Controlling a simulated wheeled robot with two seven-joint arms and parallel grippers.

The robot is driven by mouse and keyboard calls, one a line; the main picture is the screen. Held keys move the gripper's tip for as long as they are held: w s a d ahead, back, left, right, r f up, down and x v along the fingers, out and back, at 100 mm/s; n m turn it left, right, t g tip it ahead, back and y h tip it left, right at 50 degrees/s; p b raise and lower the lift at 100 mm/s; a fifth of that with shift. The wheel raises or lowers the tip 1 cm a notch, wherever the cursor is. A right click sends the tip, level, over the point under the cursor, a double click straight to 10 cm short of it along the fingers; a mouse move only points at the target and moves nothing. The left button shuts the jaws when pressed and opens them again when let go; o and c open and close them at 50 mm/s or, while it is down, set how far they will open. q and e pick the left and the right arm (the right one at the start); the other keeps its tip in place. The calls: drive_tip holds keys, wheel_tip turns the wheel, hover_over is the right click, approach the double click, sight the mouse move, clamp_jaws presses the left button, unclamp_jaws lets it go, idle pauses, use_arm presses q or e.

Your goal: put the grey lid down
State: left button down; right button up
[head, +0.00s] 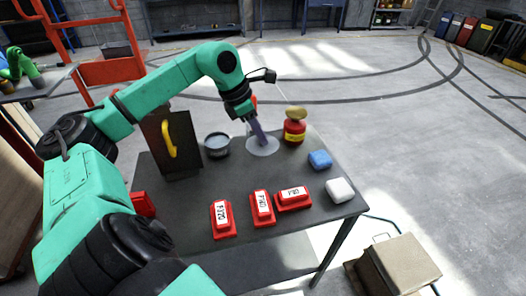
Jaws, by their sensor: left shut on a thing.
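The grey lid (263,149) is a flat pale disc at the far middle of the dark table (185,215). My left gripper (257,134) points down over the lid and is shut on it. The lid is at or just above the tabletop; I cannot tell if it touches. A dark round pot (217,145) stands to the left of the lid, apart from it. The gripper's fingers cover part of the lid. My right gripper is not in view.
A dark upright case with a yellow handle (169,140) stands left.

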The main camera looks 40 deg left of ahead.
use_arm(q)
drive_tip(key=f+b, duration=0.1)
drive_tip(key=f, duration=0.1)
drive_tip(key=f+b, duration=0.1)
drive_tip(key=f, duration=0.2)
drive_tip(key=f+b, duration=0.1)
drive_tip(key=f, duration=0.1)
drive_tip(key=shift+w+f+b, duration=0.15)
drive_tip(key=shift+w+b, duration=0.2)
drive_tip(key=shift+w, duration=0.05)
wheel_tip(320, 180, down, 2)
drive_tip(key=shift+f+b, duration=0.1)
drive_tip(key=shift+b, duration=0.35)
wheel_tip(320, 180, down, 2)
drive_tip(key=shift+s, duration=0.1)
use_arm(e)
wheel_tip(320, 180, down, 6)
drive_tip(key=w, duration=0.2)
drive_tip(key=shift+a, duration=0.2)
use_arm(q)
drive_tip(key=shift+f, duration=0.1)
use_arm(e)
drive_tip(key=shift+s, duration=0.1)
use_arm(q)
drive_tip(key=shift+f, duration=0.15)
drive_tip(key=c, duration=0.7)
unclamp_jaws()
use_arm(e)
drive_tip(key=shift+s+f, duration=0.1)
